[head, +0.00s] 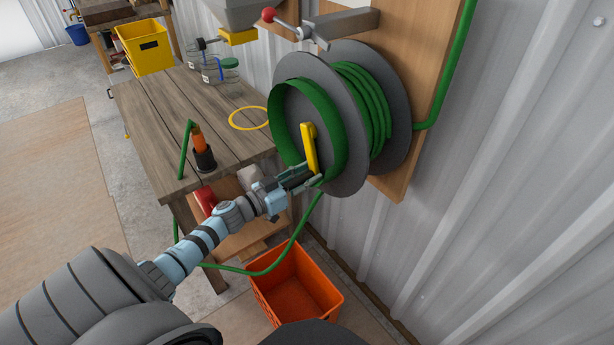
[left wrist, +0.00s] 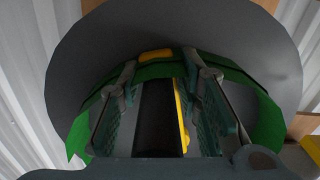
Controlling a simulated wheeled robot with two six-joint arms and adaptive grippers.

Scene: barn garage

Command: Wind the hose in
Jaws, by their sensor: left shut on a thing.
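The hose reel (head: 345,182) is mounted on a wooden board on the wall, with grey discs and several turns of green hose (head: 362,105) between them. A green band (head: 283,115) rings its front face. A yellow crank arm (head: 309,140) is on that face. My left gripper (head: 306,179) is shut on the crank's handle at the arm's lower end. In the left wrist view a dark grip (left wrist: 158,118) lies between the fingers, beside a yellow edge. The hose hangs below the reel in a loop and rises to an orange-and-black nozzle (head: 203,152) on the table.
The wooden table (head: 150,110) stands left of the reel, with a yellow ring (head: 249,118) and glass jars on it. An orange crate (head: 297,292) is on the floor below the reel. A red-knobbed lever (head: 290,22) is above it. Corrugated wall closes the right side.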

